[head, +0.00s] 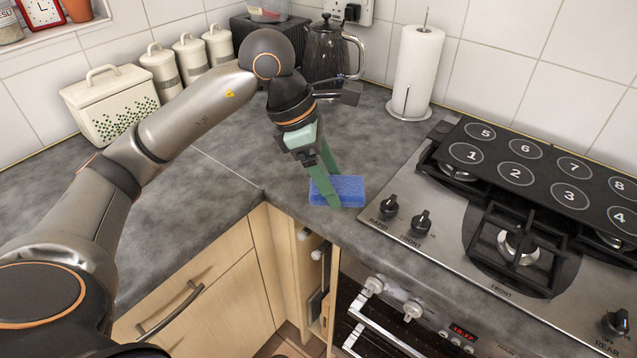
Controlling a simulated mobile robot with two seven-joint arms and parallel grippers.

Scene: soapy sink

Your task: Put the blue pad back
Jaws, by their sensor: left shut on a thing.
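The blue pad (347,188) is a small blue block in the head view, at the front edge of the grey counter, just left of the hob. My left gripper (326,186) points down with its green fingers on either side of the pad and is shut on it. One finger covers part of the pad's near face. The pad is at or just above the counter surface; I cannot tell whether it touches. My right gripper is not in view.
The gas hob (450,215) with a black numbered panel (520,150) is to the right. A paper towel roll (418,70), a kettle (325,52), several cream canisters (189,57) and a bread bin (112,105) stand at the back. The counter (190,205) on the left is clear.

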